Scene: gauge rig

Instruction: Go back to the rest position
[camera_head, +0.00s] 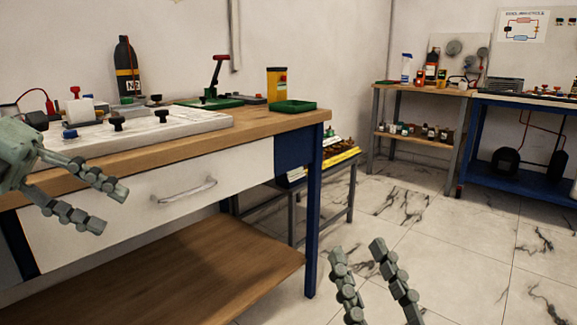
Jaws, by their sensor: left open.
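My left gripper (110,210) is at the left, in front of the workbench's white drawer front (170,205). Its two grey fingers are apart with nothing between them. The tips point right, below the bench top's front edge. My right gripper (357,250) is at the bottom centre, over the tiled floor and right of the bench's blue leg. Its fingers point up the picture, apart and empty. The rest of the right arm is out of view.
The wooden workbench (255,122) carries a white rig plate (185,125) with black knobs, a black bottle (125,67), a red-handled device (214,80), a yellow container (277,84) and a green tray (293,106). A drawer handle (185,190) sticks out near the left gripper. Open floor lies right.

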